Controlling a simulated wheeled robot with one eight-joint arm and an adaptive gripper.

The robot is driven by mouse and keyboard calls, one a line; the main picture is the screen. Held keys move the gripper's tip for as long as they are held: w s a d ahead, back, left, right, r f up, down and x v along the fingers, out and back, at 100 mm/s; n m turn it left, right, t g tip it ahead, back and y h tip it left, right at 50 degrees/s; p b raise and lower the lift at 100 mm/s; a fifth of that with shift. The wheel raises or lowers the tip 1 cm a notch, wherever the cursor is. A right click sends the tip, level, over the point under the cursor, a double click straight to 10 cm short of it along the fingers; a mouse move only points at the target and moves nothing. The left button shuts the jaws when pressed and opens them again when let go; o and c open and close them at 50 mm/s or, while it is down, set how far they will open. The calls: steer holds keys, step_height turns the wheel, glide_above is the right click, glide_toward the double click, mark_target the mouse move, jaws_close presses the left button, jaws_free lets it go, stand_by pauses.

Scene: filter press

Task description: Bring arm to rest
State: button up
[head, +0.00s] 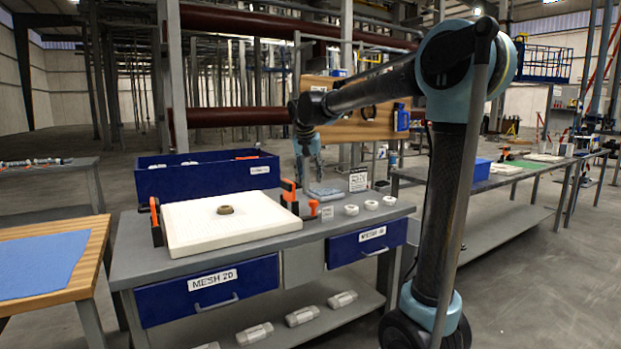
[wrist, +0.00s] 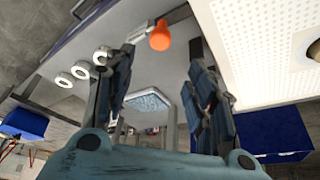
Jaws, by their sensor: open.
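My gripper (head: 311,172) hangs at the end of my raised arm, above the back right part of the grey workbench (head: 330,226). In the wrist view its two fingers (wrist: 160,78) stand apart with nothing between them. Behind the gap lies a small tray (wrist: 148,99) with a pale blue surface, also seen below my gripper in the head view (head: 325,192). The fingers look clear of the tray and the bench.
A white perforated plate (head: 195,228) with a brown ring (head: 225,209) lies between orange-handled clamps (head: 289,190). Several white rings (head: 351,209) lie at right. A blue bin (head: 165,178) stands behind. Blue drawers (head: 210,290) sit below the benchtop. Open floor (head: 540,290) lies right.

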steer(key=shift+d, duration=0.1)
steer(key=s+d+f+n+g, duration=0.1)
steer(key=s+d+f, duration=0.3)
steer(key=s+d, duration=0.45)
steer(key=s+d+f, duration=0.4)
steer(key=s+d, duration=0.4)
steer(key=d, duration=0.1)
steer(key=s+d+f, duration=0.4)
steer(key=s+f, duration=0.4)
steer(key=s, duration=0.2)
steer(key=s+d+f+n+g, duration=0.1)
steer(key=s+d+f, duration=0.3)
steer(key=s+f, duration=0.5)
steer(key=shift+s+f+y, duration=0.3)
steer(key=shift+s+y, duration=0.1)
